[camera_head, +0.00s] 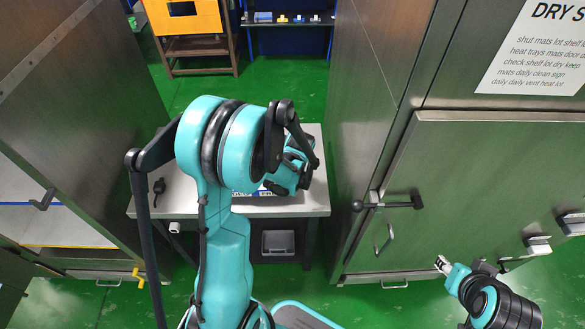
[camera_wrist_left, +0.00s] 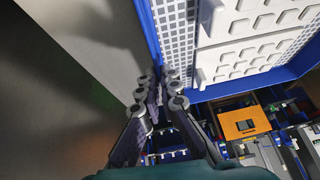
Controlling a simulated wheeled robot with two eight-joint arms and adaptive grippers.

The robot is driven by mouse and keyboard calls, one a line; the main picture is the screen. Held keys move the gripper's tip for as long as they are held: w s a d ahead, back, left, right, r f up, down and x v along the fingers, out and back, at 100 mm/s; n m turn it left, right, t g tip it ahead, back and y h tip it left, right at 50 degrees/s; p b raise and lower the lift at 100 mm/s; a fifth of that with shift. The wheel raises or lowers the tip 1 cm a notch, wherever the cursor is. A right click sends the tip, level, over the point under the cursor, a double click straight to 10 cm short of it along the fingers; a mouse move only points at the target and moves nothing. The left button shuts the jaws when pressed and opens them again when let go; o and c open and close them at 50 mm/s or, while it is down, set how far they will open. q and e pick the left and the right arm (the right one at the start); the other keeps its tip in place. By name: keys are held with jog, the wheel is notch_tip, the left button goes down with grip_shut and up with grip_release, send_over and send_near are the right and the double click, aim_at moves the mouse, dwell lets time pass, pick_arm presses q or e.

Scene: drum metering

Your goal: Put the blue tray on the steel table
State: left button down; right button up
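The blue tray (camera_wrist_left: 300,72) fills the upper right of the left wrist view. It has blue walls and a white gridded floor with pale dimpled pads. My left gripper (camera_wrist_left: 160,88) has its fingers close together at the tray's near wall, with the wall between them. In the head view my left arm hides most of the tray; only a blue strip (camera_head: 265,192) shows below the wrist, over the steel table (camera_head: 183,205). I cannot tell whether the tray touches the tabletop. My right gripper (camera_head: 443,265) is at the lower right, away from the table; its opening is unclear.
A steel cabinet with a black handle (camera_head: 388,204) stands right of the table. An open cabinet with shelves (camera_head: 60,225) is at the left. A dark object (camera_head: 158,190) lies at the table's left end. A grey bin (camera_head: 278,242) sits below. An orange machine (camera_head: 184,16) stands behind.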

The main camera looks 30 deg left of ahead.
pick_arm(q)
jog(key=shift+f+b, duration=0.8)
jog(key=shift+f, duration=1)
jog(key=shift+f, duration=0.15)
jog(key=c, duration=1.7)
grip_release()
